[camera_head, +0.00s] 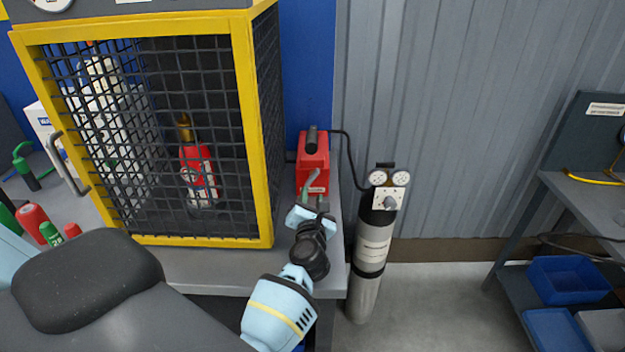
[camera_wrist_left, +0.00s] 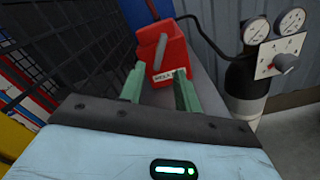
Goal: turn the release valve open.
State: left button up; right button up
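A red box (camera_head: 314,165) stands on the bench's right end, right of the cage, with a dark part on top. In the left wrist view the red box (camera_wrist_left: 163,45) carries a grey lever (camera_wrist_left: 162,50) on its near face. A white label below the lever seems to begin "REL"; the rest is hard to read. My left gripper (camera_head: 309,192) is at the box's near side. Its green fingers (camera_wrist_left: 160,80) are apart with the box's lower front between or just beyond them; I cannot tell whether they touch it. My right gripper is not in view.
A yellow-framed mesh cage (camera_head: 252,130) with a red extinguisher (camera_head: 198,170) inside stands close on the left. A grey cylinder (camera_head: 372,250) with gauges and a knobbed white plate (camera_head: 389,199) stands right of the bench. A black hose links it toward the box.

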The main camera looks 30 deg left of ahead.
aim_at(313, 180)
pick_arm(q)
jog(key=b+x, duration=0.1)
jog(key=x, duration=0.5)
jog(key=shift+w+a+f, duration=0.15)
jog(key=shift+w, duration=0.1)
jog(key=shift+w+a, duration=0.25)
jog(key=shift+w, duration=0.2)
grip_shut()
